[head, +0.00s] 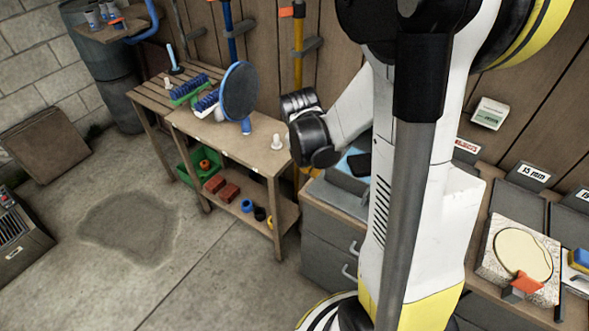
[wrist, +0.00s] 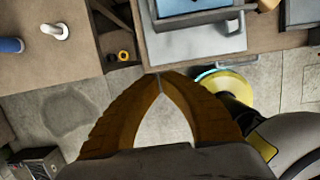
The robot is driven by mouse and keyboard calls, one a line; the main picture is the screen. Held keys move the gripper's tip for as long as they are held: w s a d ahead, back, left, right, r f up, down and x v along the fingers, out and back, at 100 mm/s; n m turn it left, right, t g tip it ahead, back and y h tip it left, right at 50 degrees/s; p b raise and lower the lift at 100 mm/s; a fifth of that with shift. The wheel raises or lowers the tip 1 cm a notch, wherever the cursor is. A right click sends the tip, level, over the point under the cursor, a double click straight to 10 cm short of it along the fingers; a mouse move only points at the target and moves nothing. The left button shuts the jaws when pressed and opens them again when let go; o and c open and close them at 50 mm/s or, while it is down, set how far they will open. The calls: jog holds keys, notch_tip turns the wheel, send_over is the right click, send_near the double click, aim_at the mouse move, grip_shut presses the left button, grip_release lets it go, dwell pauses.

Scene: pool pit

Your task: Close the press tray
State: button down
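A light grey flat plate, which looks like the press tray (wrist: 198,44), sticks out from under a blue-topped grey box (wrist: 190,6) at the top of the wrist view. A small handle-like bar stands at its right side. In the head view the blue-topped box (head: 343,178) sits on the grey cabinet, partly hidden by my arm. My gripper (wrist: 159,77) has two ribbed brown-orange fingers whose tips meet, with nothing seen between them. The tips appear just below the tray's front left corner in the wrist view; contact cannot be told. The fingers are not clear in the head view.
A wooden bench (head: 257,138) with brushes and a round blue-rimmed paddle (head: 239,91) stands left of the cabinet (head: 328,243). Its lower shelf holds red blocks and rings. The concrete floor (head: 95,270) at left is mostly clear.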

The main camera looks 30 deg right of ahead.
jog(key=b+x, duration=0.5)
jog(key=x, duration=0.5)
jog(key=shift+d+f, duration=0.1)
jog(key=d, duration=0.1)
jog(key=w+d, duration=0.1)
jog(key=d, duration=0.1)
jog(key=shift+w+r+b, duration=0.15)
jog(key=shift+r+b, duration=0.1)
jog(key=shift+b, duration=0.15)
jog(key=shift+w+d+r, duration=0.1)
jog(key=shift+w+d, duration=0.05)
jog(key=shift+d, duration=0.15)
